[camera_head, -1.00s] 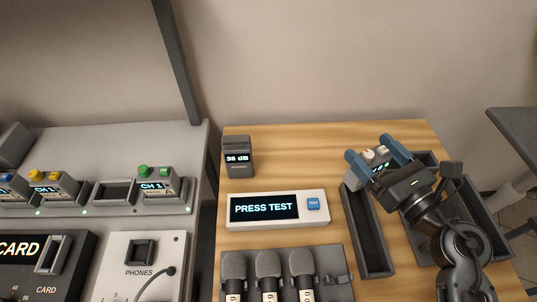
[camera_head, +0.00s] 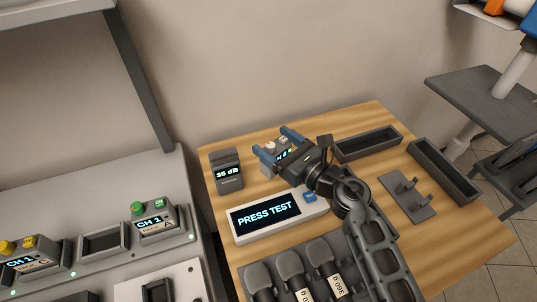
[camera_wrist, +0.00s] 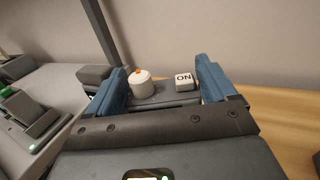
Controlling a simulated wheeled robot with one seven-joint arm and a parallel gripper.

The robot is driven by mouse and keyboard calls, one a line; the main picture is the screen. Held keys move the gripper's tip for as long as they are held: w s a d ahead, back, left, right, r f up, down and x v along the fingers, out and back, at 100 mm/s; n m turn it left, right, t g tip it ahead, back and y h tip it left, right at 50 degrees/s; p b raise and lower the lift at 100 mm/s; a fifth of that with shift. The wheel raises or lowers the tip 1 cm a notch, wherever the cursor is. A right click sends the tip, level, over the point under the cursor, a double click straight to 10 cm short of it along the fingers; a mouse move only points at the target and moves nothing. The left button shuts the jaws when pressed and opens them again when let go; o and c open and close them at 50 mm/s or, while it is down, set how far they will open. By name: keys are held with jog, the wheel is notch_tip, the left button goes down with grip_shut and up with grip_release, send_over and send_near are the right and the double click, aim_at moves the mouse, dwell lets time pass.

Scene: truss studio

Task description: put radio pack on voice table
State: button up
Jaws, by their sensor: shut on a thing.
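The radio pack (camera_head: 280,157) is a small grey box with a lit display, a white knob and a white ON button. It also shows in the wrist view (camera_wrist: 178,97), between the blue finger pads. My gripper (camera_head: 277,144) is shut on its two sides and holds it upright near the back of a wooden table (camera_head: 365,115). Whether the pack's underside touches the wood is hidden. No label in view tells which surface is the voice table. The wooden table bears microphones (camera_head: 290,262) and a white PRESS TEST unit (camera_head: 262,215).
A grey meter reading 36 dB (camera_head: 227,170) stands left of the pack. Empty dark trays (camera_head: 368,144) (camera_head: 443,170) and a hooked plate (camera_head: 408,196) lie to the right. A grey counter at left holds a CH 1 pack (camera_head: 155,218). A dark stand (camera_head: 485,90) is beyond.

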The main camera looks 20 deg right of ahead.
jog(key=shift+w+a+f, duration=0.25)
jog(key=shift+w+f, duration=0.15)
jog(key=shift+w, duration=0.15)
jog(key=shift+w+a+f, duration=0.25)
jog(key=shift+w+f, duration=0.15)
jog(key=shift+w, duration=0.15)
jog(key=shift+f+b, duration=0.8)
jog(key=shift+f, duration=1.1)
jog(key=shift+f, duration=0.1)
jog(key=o, duration=1.3)
jog(key=shift+s+d, duration=0.1)
jog(key=shift+s, duration=0.05)
jog(key=v, duration=0.7)
jog(key=shift+s, duration=0.1)
